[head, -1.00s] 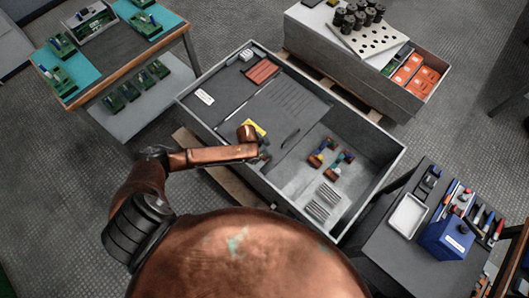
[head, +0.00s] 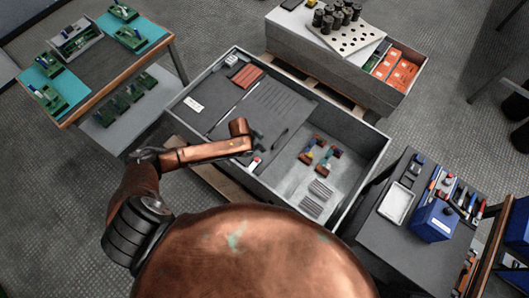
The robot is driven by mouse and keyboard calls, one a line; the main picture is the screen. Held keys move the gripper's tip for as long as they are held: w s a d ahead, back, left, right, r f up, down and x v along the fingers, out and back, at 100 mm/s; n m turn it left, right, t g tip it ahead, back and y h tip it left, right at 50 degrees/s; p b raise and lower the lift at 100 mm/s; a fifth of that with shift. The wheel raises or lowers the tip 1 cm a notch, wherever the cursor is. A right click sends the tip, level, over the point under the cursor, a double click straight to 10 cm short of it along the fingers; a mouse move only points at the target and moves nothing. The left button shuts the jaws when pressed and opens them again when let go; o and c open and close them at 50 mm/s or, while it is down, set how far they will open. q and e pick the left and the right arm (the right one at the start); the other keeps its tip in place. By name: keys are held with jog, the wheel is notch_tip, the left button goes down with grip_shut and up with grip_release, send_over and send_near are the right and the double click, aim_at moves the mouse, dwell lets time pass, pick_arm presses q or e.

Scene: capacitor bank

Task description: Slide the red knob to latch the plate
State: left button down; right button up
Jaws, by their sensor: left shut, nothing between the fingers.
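A large grey open-topped cabinet (head: 372,170) holds a dark grey slotted plate (head: 285,100) over its left and middle part. A black bar handle (head: 280,138) stands on the plate. My left arm reaches in over the cabinet's near edge. My left gripper (head: 249,159) is shut and empty, pointing down, mostly hidden by my own wrist. A small red and white piece (head: 257,162) shows right beside the fingertips at the plate's near edge; it may be the red knob. I cannot tell whether the fingers touch it. My right gripper is out of view.
Coloured capacitor parts (head: 320,153) and pale finned blocks (head: 316,197) sit in the open bay right of the plate. A red ribbed block (head: 247,76) is at the far left. A tool cart (head: 388,235) stands at right, a workbench (head: 72,112) at left.

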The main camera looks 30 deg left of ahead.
pick_arm(q)
jog(key=shift+v, duration=1.15)
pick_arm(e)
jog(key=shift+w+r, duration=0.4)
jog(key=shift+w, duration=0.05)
pick_arm(q)
jog(key=shift+d, duration=0.1)
